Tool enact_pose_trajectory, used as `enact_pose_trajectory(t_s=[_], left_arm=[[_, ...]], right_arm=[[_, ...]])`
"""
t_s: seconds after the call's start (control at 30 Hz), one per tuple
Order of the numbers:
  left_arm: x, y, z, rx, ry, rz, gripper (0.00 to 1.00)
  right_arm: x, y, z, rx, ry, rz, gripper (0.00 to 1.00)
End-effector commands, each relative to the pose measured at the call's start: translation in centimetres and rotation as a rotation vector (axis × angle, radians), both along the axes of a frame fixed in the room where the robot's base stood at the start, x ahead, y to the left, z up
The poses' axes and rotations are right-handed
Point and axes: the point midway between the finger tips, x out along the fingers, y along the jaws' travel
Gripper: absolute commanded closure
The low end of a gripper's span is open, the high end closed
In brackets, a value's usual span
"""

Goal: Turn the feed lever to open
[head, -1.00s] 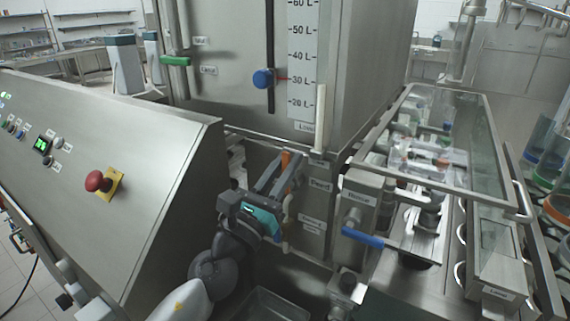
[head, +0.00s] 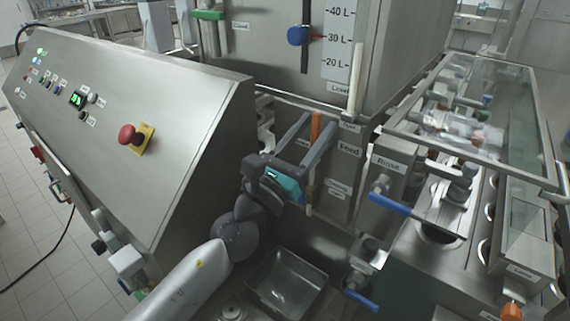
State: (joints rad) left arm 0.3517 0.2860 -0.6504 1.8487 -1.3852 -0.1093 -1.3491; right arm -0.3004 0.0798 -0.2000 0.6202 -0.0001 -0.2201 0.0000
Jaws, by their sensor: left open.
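The feed lever (head: 315,127) is an orange bar beside the panel labelled Feed (head: 348,150), under the tank in the middle of the head view. It looks roughly upright, and the upper label there seems to read Open. My left gripper (head: 319,119) is open, with its two grey fingers reaching up on either side of the lever. I cannot tell whether a finger touches it. The gripper body hides part of the lever's lower end. My right gripper is not in view.
A sloped control panel with a red stop button (head: 127,134) stands left. The blue rinse lever (head: 389,205) sticks out close to the right. The steel tank (head: 385,60) is behind, a metal tray (head: 287,283) below. A glass-lidded unit (head: 490,110) fills the right.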

Motion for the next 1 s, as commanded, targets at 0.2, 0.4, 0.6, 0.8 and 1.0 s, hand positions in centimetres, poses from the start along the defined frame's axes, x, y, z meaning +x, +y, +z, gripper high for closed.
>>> enact_pose_trajectory(t_s=[0.2,0.4,0.6,0.8,1.0], left_arm=[[-3.3,2.4,-2.0,0.002,0.002,0.0,0.51],[-6.4,4.7,-3.7,0.003,0.001,0.001,0.51],[-8.9,6.5,-4.9,0.004,0.001,0.0,0.51],[-10.1,7.5,-5.4,0.003,-0.001,0.001,0.51],[-10.4,7.7,-5.3,0.002,-0.001,0.0,0.51]], right_arm=[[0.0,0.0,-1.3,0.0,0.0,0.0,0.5],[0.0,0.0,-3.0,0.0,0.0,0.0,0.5],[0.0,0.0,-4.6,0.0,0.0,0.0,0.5],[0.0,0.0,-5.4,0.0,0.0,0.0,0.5],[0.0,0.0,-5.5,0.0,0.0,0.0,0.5]])
